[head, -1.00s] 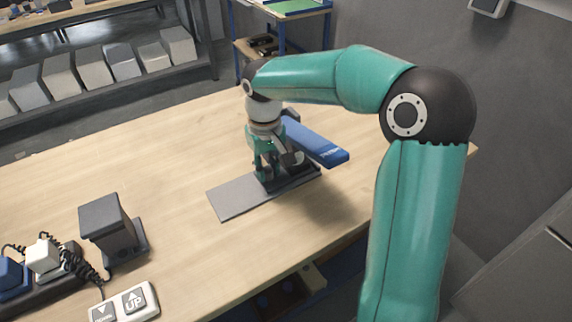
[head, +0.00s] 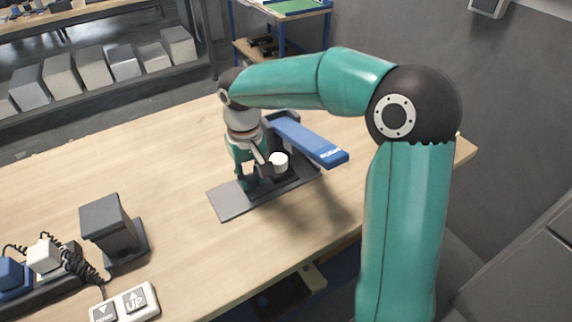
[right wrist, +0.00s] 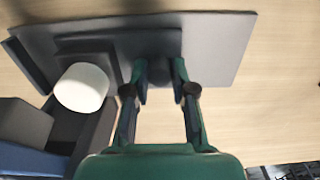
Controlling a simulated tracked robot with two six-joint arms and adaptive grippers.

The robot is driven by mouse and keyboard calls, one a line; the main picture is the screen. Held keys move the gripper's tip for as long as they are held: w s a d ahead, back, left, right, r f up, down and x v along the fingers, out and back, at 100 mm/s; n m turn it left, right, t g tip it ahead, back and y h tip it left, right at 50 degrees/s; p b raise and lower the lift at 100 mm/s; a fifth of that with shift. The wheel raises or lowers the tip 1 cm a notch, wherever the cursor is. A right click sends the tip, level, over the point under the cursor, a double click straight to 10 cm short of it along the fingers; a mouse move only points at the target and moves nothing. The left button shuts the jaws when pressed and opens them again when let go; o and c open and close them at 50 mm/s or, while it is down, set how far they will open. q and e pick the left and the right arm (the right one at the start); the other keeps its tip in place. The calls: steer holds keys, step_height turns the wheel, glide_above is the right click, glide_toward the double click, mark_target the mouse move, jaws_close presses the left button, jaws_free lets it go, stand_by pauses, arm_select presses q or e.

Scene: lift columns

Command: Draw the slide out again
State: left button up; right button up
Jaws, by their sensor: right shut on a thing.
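My right gripper (head: 250,178) is shut on the dark knob (right wrist: 160,72) at the end of the slide (right wrist: 100,43). The slide is a dark plate on a grey base plate (head: 232,203). It carries a white round piece (head: 279,160) in a dark nest, which also shows in the right wrist view (right wrist: 82,88). The blue press arm (head: 310,140) stands behind and to the right; in the head view the white piece is clear of it. The gripper hides part of the slide in the head view. My left gripper is not in view.
A dark block on a stand (head: 105,225) is at the left front of the wooden table (head: 160,165). An UP/down button box (head: 125,305), a cable and a dark strip with blue and white blocks lie near it. Bare table lies left of the base plate.

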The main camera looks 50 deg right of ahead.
steer(key=shift+w+a+p, duration=0.1)
steer(key=shift+w+a, duration=0.2)
steer(key=shift+a, duration=0.65)
steer(key=shift+w+a+p, duration=0.1)
steer(key=shift+w+a, duration=0.2)
steer(key=shift+a, duration=0.6)
steer(key=shift+w+a+p, duration=0.1)
steer(key=shift+w+a, duration=0.2)
steer(key=shift+a, duration=0.65)
steer(key=o, duration=0.9)
steer(key=shift+r, duration=0.1)
step_height(320, 180, up, 6)
steer(key=p, duration=0.5)
